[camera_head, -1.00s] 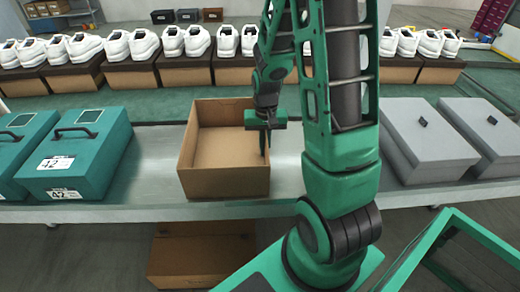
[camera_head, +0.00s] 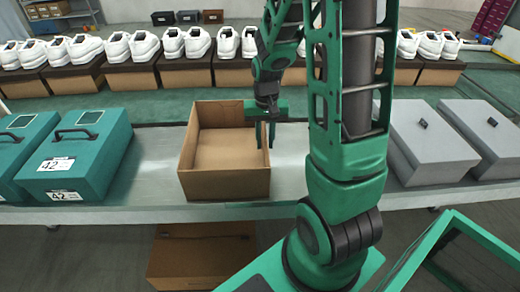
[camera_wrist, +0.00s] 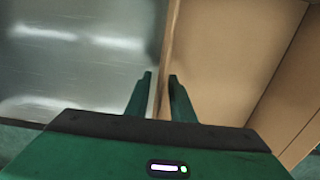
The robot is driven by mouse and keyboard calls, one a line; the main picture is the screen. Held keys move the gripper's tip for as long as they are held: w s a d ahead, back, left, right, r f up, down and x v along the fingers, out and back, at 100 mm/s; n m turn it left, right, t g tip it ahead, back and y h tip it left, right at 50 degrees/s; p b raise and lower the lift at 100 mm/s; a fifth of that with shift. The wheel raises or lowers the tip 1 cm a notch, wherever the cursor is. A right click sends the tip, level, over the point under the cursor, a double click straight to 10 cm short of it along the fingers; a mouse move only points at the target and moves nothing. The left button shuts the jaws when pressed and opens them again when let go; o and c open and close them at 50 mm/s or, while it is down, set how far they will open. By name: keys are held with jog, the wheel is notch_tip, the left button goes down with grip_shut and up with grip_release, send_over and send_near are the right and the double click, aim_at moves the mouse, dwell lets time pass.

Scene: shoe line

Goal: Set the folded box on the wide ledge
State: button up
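An open-topped brown cardboard box (camera_head: 226,184) stands on the grey metal ledge (camera_head: 155,150), left of my arm. It looks empty inside. My gripper (camera_head: 265,138) points down at the box's right wall. In the wrist view, my gripper (camera_wrist: 160,76) has its two fingers apart, with the wall edge of the brown box (camera_wrist: 225,50) running between them. One finger is on the bare metal side and the other on the box's inner side. Whether either finger touches the wall I cannot tell.
Teal boxes with handles (camera_head: 85,165) stand left on the ledge, grey lidded boxes (camera_head: 428,145) right. White shoes on brown boxes (camera_head: 130,75) line the back. Another brown box (camera_head: 200,255) sits below the ledge. A green-framed bin (camera_head: 450,250) is front right.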

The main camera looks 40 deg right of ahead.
notch_tip(320, 180, up, 8)
jog(key=shift+f, duration=0.1)
dwell(0.6)
